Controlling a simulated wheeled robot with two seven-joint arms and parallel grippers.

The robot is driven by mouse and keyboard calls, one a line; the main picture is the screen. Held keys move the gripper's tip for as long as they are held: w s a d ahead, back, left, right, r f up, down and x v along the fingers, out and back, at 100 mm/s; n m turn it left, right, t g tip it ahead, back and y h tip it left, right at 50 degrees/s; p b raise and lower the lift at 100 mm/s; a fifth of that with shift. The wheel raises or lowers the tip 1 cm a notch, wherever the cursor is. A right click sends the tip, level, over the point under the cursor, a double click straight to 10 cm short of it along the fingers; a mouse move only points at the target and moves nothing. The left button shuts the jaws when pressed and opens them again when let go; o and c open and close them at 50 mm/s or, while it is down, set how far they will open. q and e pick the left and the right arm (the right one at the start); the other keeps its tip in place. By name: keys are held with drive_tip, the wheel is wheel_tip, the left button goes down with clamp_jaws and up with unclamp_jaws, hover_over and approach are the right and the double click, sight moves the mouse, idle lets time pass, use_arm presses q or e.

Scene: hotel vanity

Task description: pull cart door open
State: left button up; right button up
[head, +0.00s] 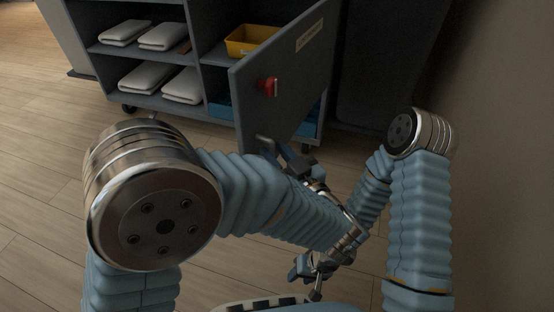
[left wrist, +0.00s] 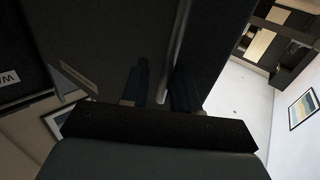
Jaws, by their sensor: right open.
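The cart door (head: 285,75) is a dark grey panel that stands swung out from the grey cart (head: 200,65), so the shelves behind it show. A red latch (head: 267,86) and a pale label (head: 310,36) are on the door. My left gripper (head: 277,150) is by the door's lower part, with its fingers apart. My right gripper (head: 308,272) is open and low, away from the door.
Folded white towels (head: 140,35) lie on the cart's left shelves. A yellow bin (head: 250,40) sits on the upper right shelf, with blue items (head: 222,112) below. A wall (head: 500,120) is close on the right. The wooden floor (head: 40,150) is clear on the left.

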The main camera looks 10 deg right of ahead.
use_arm(q)
drive_tip(key=s+a+r+p, duration=0.2)
drive_tip(key=s+r, duration=0.7)
drive_tip(key=s, duration=0.4)
drive_tip(key=shift+s+a+r, duration=0.15)
drive_tip(key=shift+s+r, duration=0.25)
drive_tip(key=shift+c, duration=0.3)
